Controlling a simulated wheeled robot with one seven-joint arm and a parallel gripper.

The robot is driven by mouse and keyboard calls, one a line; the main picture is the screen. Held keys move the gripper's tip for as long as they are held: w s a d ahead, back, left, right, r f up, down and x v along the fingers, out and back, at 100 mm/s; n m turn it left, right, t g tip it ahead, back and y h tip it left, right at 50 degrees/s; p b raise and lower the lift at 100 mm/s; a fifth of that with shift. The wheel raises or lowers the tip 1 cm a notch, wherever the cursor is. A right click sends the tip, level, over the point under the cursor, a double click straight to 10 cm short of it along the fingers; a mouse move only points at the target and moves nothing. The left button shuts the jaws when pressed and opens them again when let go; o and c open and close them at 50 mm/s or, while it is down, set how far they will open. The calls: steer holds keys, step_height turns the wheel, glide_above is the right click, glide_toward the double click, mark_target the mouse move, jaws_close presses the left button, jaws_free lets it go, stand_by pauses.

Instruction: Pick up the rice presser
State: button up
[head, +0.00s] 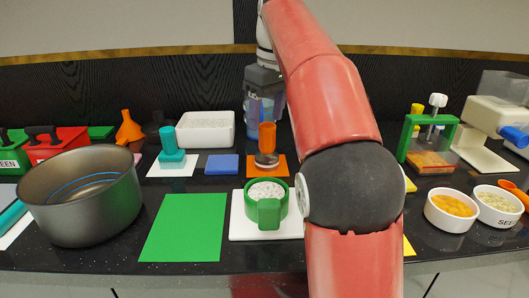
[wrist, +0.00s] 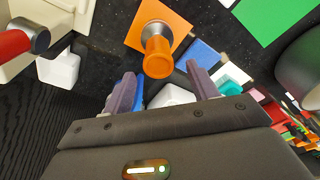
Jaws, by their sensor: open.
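The rice presser (head: 267,136) appears to be the upright orange handle on a round grey metal base. It stands on an orange square mat (head: 281,168) behind the green ring mould. The wrist view shows its orange handle (wrist: 158,57) just ahead of the fingertips, roughly centred between them. My gripper (head: 264,118) is open and empty, with two purple-grey fingers above and behind the presser. Its fingers also show in the wrist view (wrist: 161,73), apart from the handle.
A green mould (head: 268,212) with rice sits on a white board in front. A teal stamp-like tool (head: 171,150) stands left, near a blue mat (head: 221,164) and a white rice tub (head: 205,129). A grey pot (head: 82,200) is front left. The green mat (head: 184,228) is bare.

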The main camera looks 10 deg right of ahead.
mark_target(266, 136)
steer(key=shift+w+f, duration=0.15)
steer(key=shift+f, duration=2.9)
steer(key=shift+c, duration=0.2)
steer(key=c, duration=1)
